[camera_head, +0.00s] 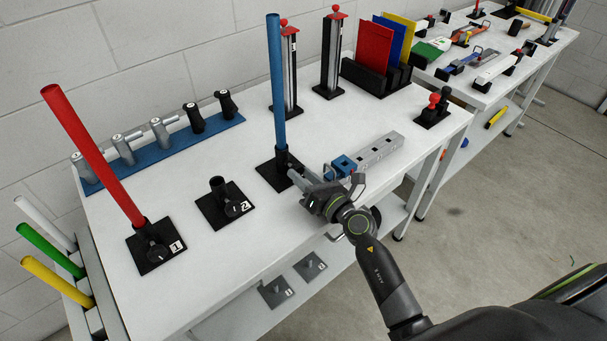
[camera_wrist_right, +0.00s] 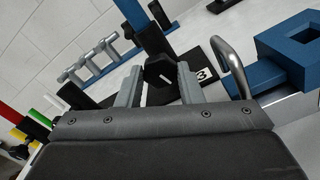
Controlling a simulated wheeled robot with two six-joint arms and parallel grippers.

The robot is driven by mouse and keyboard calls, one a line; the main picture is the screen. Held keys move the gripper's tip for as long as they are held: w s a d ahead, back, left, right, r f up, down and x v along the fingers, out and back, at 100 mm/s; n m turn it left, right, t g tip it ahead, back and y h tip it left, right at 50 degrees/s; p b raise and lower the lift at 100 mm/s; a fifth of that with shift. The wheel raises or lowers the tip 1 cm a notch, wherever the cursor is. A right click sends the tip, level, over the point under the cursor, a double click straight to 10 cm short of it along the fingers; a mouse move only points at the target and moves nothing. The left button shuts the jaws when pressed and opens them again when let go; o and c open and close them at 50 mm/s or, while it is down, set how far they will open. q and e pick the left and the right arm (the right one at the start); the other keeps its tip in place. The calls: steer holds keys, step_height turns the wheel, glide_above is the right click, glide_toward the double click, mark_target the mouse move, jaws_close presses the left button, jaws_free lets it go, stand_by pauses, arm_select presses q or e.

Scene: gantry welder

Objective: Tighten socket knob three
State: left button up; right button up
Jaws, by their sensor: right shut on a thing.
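Socket three stands on a black base plate (camera_head: 266,176), with a blue tube (camera_head: 276,85) upright in it. My right gripper (camera_head: 293,177) reaches in from the lower right and covers most of the socket's knob in the head view. In the right wrist view, the black knob (camera_wrist_right: 158,70), with a white line on its face, sits between the two grey fingers of my right gripper (camera_wrist_right: 160,84), which is shut on it. The plate's number 3 (camera_wrist_right: 201,75) shows beside it. My left gripper is out of view.
Socket two (camera_head: 220,204) is empty; socket one (camera_head: 154,246) holds a red tube (camera_head: 92,155) that leans. A grey metal bar with a blue block (camera_head: 343,165) lies just right of my gripper. A blue rack (camera_head: 170,147) stands at the back left.

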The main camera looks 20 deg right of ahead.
steer(key=o, duration=1)
steer(key=shift+c, duration=0.2)
steer(key=b+v, duration=0.3)
steer(key=v, duration=1.4)
steer(key=shift+s, duration=0.2)
steer(key=shift+d, duration=0.1)
